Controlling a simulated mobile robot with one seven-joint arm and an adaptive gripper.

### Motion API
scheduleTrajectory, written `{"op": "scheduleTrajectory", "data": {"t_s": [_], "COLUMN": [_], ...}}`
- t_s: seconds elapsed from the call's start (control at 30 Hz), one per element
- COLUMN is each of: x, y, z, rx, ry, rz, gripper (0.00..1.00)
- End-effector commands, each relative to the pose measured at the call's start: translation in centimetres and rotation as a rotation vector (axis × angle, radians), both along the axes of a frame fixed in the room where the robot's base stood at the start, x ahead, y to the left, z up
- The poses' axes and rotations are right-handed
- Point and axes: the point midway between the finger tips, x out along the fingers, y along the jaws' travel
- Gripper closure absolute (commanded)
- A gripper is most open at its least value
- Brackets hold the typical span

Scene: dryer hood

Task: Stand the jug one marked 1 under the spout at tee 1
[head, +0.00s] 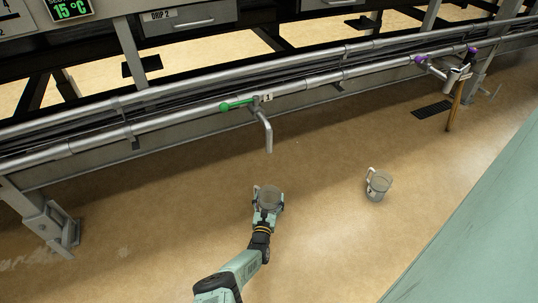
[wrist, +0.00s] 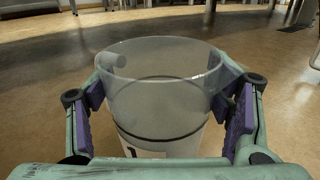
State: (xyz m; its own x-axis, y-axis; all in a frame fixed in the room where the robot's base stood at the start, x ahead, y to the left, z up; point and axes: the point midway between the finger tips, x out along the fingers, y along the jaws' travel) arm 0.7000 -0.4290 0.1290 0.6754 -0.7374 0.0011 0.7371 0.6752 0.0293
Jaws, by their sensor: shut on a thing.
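A clear jug (wrist: 160,100) with a label, partly visible and seeming to read 1, is between the purple pads of my gripper (wrist: 168,118). The pads press its two sides, and it looks upright; its handle is at the far left side. In the head view the same jug (head: 268,196) is in my gripper (head: 267,203), below and in front of the spout (head: 267,135). The spout bends down from the tee marked 1 (head: 266,98), with a green lever (head: 236,104). The jug is apart from the spout, not under it. Whether its base touches the floor I cannot tell.
A second jug (head: 378,185) with a white handle stands on the floor to the right. Steel pipes (head: 180,118) run across behind the spout. A tee with purple fittings (head: 445,68) and a dark floor grate (head: 432,109) are at upper right. The floor between jug and spout is clear.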

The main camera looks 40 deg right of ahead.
Motion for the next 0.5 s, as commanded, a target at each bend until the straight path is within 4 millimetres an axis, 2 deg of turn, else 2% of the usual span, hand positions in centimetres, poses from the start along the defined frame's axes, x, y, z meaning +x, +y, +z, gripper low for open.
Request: {"op": "scheduleTrajectory", "data": {"t_s": [0.03,0.1,0.37,0.5], "x": [-0.1,-0.04,0.0,-0.01], "y": [-0.07,-0.02,0.03,0.03], "z": [-1.69,-2.36,-2.1,-2.61], "rx": [0.001,0.001,-0.001,-0.001], "ry": [-0.001,-0.001,-0.001,-0.001], "rz": [-0.002,-0.001,0.0,0.0], "gripper": [0.58,0.58,0.58,0.58]}}
